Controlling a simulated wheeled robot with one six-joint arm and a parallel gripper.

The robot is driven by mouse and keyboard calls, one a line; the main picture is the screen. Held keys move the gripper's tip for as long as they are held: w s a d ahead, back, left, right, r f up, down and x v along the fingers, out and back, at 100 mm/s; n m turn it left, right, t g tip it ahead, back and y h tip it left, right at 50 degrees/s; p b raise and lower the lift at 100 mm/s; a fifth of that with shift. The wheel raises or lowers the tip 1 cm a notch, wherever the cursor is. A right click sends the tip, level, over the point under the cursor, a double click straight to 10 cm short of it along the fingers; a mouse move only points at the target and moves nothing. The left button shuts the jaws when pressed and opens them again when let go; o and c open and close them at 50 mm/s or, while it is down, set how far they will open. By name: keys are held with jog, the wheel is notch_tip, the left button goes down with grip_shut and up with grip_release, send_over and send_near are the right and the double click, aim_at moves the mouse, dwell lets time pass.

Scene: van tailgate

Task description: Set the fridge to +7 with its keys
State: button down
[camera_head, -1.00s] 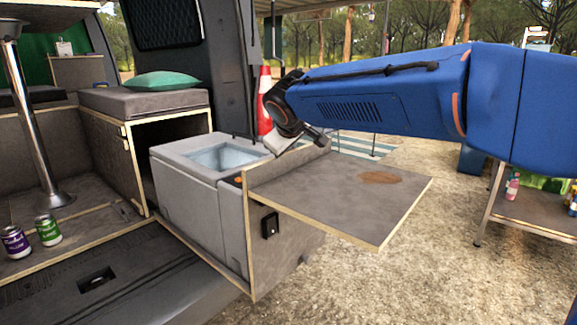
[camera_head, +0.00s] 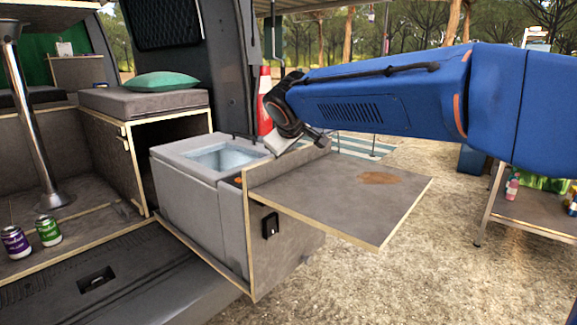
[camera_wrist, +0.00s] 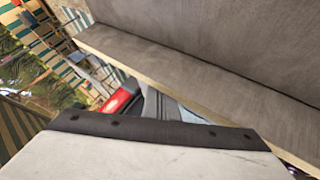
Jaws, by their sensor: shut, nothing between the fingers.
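The grey fridge (camera_head: 185,190) stands in the van's rear, its top opening showing a pale blue interior. A small orange patch (camera_head: 238,180) shows on its near right end, beside the wooden panel. The keys and any display reading cannot be made out. My gripper (camera_head: 278,147) is above the fridge's right end, behind the panel's raised edge, pointing down. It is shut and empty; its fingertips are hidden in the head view. The wrist view shows a pale housing with a dark strip (camera_wrist: 150,130) close to the lens, and no fridge keys I can identify.
The wooden panel (camera_head: 260,230) and its fold-out shelf (camera_head: 335,205) stand close to my gripper. A red-and-white cone (camera_head: 265,100) is behind. Two cans (camera_head: 48,230) stand on the van floor at left. A side table (camera_head: 530,212) is at right.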

jog(key=shift+a+f, duration=0.1)
jog(key=shift+f, duration=0.8)
jog(key=shift+w+a+r, duration=0.1)
jog(key=shift+a+r, duration=0.05)
jog(key=shift+r, duration=2.5)
